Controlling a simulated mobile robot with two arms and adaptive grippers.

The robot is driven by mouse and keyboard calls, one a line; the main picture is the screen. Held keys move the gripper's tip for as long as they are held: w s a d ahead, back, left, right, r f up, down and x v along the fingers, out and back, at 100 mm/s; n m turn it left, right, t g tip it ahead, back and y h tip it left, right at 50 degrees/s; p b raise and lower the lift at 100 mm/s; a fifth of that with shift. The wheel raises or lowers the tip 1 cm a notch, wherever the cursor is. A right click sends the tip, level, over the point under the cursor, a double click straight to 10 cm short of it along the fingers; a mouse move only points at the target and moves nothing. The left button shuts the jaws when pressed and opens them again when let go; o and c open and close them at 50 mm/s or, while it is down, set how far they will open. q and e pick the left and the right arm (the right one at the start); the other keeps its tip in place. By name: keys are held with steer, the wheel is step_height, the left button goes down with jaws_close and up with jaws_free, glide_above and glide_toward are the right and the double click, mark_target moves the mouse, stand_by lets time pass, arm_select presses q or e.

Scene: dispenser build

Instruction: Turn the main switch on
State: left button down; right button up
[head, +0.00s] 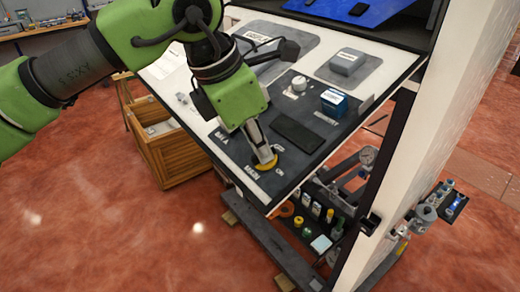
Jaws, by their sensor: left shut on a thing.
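The main switch (268,164) shows as a yellow round piece near the front edge of the dark, sloping control panel (232,155). Small white lettering lies beside it, with what looks like "ON" at its right. My left gripper (264,155) comes down from above and is shut on the switch. The fingers hide most of the switch's middle, so I cannot tell which way it is turned. My right gripper is not in view.
A black pad (297,134), a blue box (334,102) and a white knob (299,84) sit on the panel behind the gripper. A wooden crate (172,157) stands on the floor at left. A shelf below holds bottles.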

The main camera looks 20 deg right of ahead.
arm_select(q)
steer(key=m+b, duration=0.1)
steer(key=m, duration=0.2)
steer(key=shift+m, duration=0.3)
steer(key=m, duration=0.4)
steer(key=shift+m+b, duration=0.3)
steer(key=shift+b, duration=0.1)
steer(key=m, duration=0.3)
steer(key=shift+s+m, duration=0.1)
steer(key=shift+m, duration=1.9)
steer(key=c, duration=2.2)
jaws_free()
steer(key=shift+o, duration=0.2)
steer(key=shift+a, duration=0.1)
steer(key=v, duration=1.2)
